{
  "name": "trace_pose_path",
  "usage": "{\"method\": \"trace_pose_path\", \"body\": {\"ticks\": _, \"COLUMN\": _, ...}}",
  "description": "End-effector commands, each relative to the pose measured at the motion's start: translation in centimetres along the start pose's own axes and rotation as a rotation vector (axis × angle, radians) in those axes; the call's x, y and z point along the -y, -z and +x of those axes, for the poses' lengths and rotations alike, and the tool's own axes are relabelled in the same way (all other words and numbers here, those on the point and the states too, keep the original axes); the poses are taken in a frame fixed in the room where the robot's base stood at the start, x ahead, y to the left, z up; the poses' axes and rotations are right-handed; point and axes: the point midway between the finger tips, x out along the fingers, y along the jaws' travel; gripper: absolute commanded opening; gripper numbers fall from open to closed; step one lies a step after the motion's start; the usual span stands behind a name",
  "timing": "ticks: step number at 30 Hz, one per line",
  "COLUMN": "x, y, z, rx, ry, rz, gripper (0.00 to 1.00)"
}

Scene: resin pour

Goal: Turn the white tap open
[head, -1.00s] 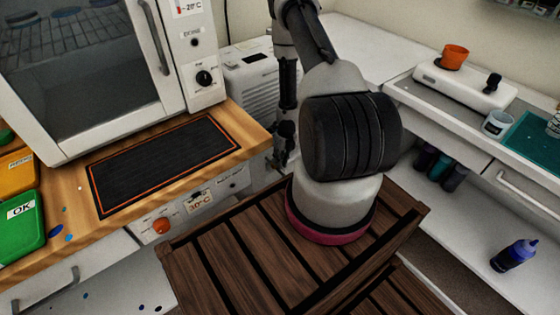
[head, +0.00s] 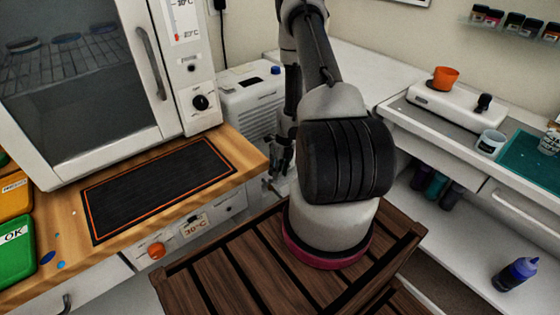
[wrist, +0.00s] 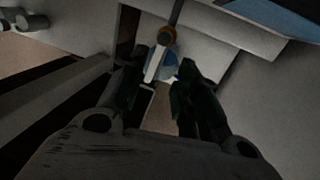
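The white tap (wrist: 154,66) shows in the wrist view as a short white lever below an orange-brown ring, with a small blue part beside it. My gripper (wrist: 162,80) has its two dark fingers apart, one on each side of the lever. The lever lies between or just beyond the fingertips, and I cannot tell whether either finger touches it. In the head view my gripper (head: 279,168) hangs low beside the wooden counter's right end. The tap cannot be made out clearly there.
An oven (head: 90,90) and a black mat (head: 160,185) are on the wooden counter at left. A white box-shaped unit (head: 252,98) stands behind my gripper. A slatted wooden surface (head: 225,275) is in front.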

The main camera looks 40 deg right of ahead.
Motion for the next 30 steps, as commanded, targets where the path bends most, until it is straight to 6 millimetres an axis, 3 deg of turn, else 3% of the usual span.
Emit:
{"method": "trace_pose_path", "body": {"ticks": 3, "x": 0.1, "y": 0.0, "z": -1.9, "rx": 0.002, "ry": 0.002, "rz": 0.001, "gripper": 0.33}}
{"method": "trace_pose_path", "body": {"ticks": 12, "x": 0.1, "y": -0.1, "z": -5.0, "rx": 0.004, "ry": 0.0, "rz": 0.0, "gripper": 0.33}}
{"method": "trace_pose_path", "body": {"ticks": 27, "x": 0.0, "y": 0.0, "z": -6.1, "rx": 0.0, "ry": 0.001, "rz": -0.001, "gripper": 0.33}}
{"method": "trace_pose_path", "body": {"ticks": 28, "x": 0.0, "y": 0.0, "z": -6.1, "rx": 0.0, "ry": 0.001, "rz": 0.0, "gripper": 0.31}}
{"method": "trace_pose_path", "body": {"ticks": 30, "x": -0.1, "y": 0.0, "z": -6.0, "rx": 0.0, "ry": -0.001, "rz": 0.009, "gripper": 0.18}}
